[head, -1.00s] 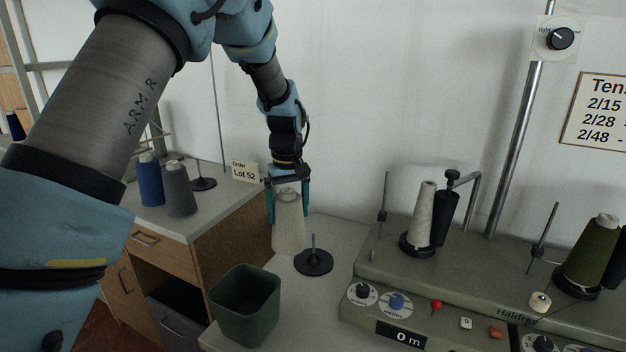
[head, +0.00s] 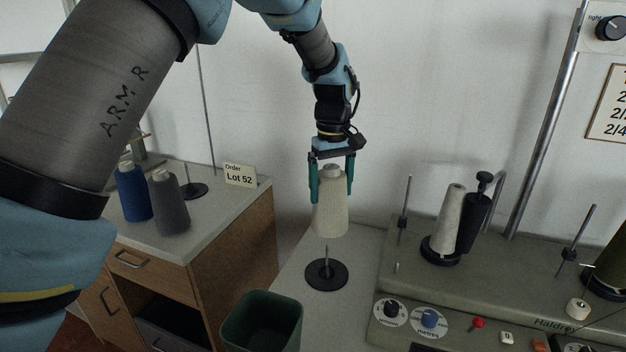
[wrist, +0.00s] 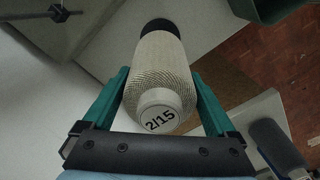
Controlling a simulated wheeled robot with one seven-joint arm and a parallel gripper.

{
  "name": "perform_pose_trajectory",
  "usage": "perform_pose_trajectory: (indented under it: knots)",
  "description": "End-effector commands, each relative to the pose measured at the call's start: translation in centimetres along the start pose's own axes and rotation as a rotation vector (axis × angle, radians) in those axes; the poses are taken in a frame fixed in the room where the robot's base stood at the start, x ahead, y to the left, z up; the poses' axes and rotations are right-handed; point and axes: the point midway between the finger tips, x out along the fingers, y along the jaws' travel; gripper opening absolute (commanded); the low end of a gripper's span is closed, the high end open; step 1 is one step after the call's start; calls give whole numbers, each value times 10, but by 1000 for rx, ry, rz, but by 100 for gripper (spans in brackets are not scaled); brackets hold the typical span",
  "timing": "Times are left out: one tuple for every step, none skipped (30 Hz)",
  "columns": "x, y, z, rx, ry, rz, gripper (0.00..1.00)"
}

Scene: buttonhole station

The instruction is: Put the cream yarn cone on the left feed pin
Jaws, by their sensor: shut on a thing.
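The cream yarn cone (head: 331,208) is upright between the two teal fingers of my gripper (head: 332,186), which is shut on it. The cone hangs in the air just above a feed pin (head: 326,272) with a round black base at the left end of the winder table. In the head view the cone's bottom appears nearly in line with the pin's tip, with a small gap. In the wrist view the cone (wrist: 160,75) shows its top marked 2/15, and part of the black base (wrist: 160,25) shows beyond its lower end. The pin's rod is hidden there.
A green bin (head: 262,322) stands in front of the pin. The grey winder (head: 480,285) is to the right, holding a light grey cone (head: 449,220). A blue cone (head: 133,192) and a grey cone (head: 169,205) stand on the left cabinet beside an empty pin (head: 190,188).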

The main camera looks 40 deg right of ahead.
Motion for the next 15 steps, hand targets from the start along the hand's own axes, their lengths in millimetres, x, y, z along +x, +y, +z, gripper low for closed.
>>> perform_pose_trajectory:
  knots:
    - [-1,2,1,2,0,1,22]
    - [0,2,2,2,0,1,22]
    - [0,2,2,2,0,1,22]
    - [0,2,2,2,0,1,22]
    - [1,2,2,2,0,1,22]
    - [2,2,2,2,0,1,22]
    - [3,2,2,2,0,1,22]
    - [5,2,2,2,0,1,22]
    - [7,2,2,1,0,1,22]
    - [8,2,2,1,0,1,22]
    - [10,2,2,1,0,1,22]
    - [13,2,2,1,0,1,22]
    - [15,2,2,1,0,0,22]
    - [17,2,2,1,0,0,22]
    - [20,2,2,1,-1,0,22]
